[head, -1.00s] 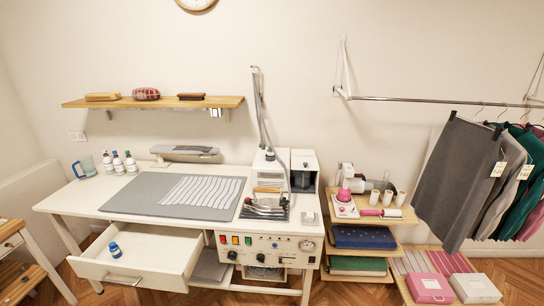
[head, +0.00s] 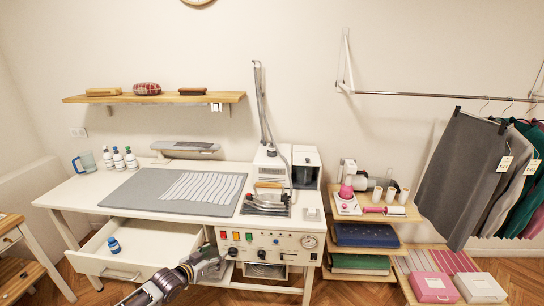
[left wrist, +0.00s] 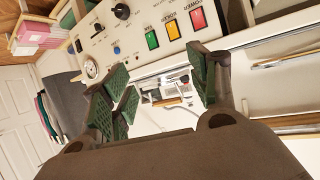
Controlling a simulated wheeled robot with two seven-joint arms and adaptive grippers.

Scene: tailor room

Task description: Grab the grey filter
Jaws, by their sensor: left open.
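My left gripper (head: 212,262) reaches in from the bottom, in front of the table between the open drawer and the control panel. In the left wrist view its green-padded fingers (left wrist: 162,88) are spread, with no object held. Between and beyond them is a small grey and white item (left wrist: 165,94), under the panel. I cannot tell for sure that it is the grey filter. In the head view a low rack (head: 264,271) stands under the panel; its contents are too small to identify. My right gripper is not in view.
The control panel (head: 270,243) is close to my left gripper. A shelf stand (head: 365,236) is at the right. Floor in front of the rack looks clear.

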